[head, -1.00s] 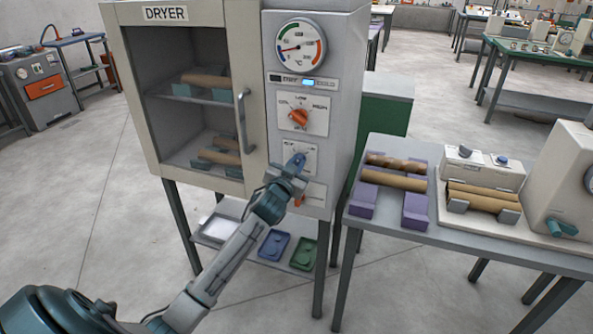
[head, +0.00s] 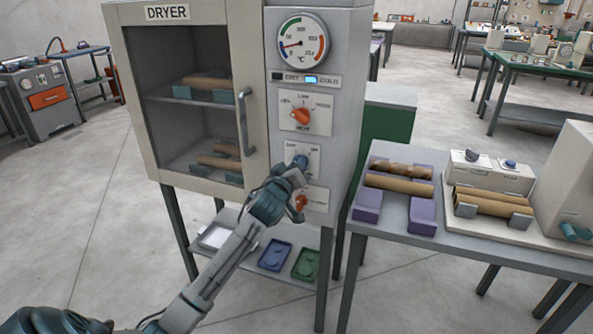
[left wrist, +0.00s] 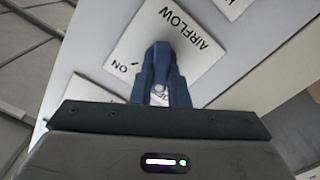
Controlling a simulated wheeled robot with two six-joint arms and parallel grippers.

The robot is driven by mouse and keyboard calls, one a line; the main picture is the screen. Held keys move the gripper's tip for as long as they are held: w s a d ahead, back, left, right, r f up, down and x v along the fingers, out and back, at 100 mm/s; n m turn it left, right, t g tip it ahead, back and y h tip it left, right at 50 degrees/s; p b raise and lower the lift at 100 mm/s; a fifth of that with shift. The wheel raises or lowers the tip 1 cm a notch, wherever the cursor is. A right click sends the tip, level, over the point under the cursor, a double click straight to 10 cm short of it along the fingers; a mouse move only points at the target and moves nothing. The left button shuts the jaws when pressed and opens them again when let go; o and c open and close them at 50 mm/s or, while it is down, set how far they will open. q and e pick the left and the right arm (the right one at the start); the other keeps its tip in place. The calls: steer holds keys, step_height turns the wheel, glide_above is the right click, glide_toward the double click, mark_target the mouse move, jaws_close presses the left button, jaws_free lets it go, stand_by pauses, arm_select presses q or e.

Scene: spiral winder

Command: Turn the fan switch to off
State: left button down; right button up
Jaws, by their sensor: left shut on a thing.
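The dryer (head: 158,13) has a control panel with an orange knob (head: 301,115) and, below it, a small white plate with a blue switch (head: 300,160). In the left wrist view the plate (left wrist: 190,30) reads AIRFLOW and ON, and the blue switch (left wrist: 160,62) sits between my fingers. My left gripper (left wrist: 160,88) is shut on this switch; it also shows at the panel in the head view (head: 297,170). The fingers hide part of the switch and plate, so I cannot read its exact setting. My right gripper is out of view.
Below the left gripper is a red-orange control (head: 301,203), partly hidden. The dryer door handle (head: 246,120) stands out to the left. A grey table (head: 400,232) with purple stands and brown tubes is at the right. A lower shelf holds blue and green trays.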

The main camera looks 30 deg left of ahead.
arm_select(q)
steer(key=shift+n, duration=0.7)
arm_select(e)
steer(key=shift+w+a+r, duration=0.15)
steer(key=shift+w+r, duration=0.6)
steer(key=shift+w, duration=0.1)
arm_select(q)
steer(key=c, duration=1.4)
jaws_free()
steer(key=shift+s, duration=0.1)
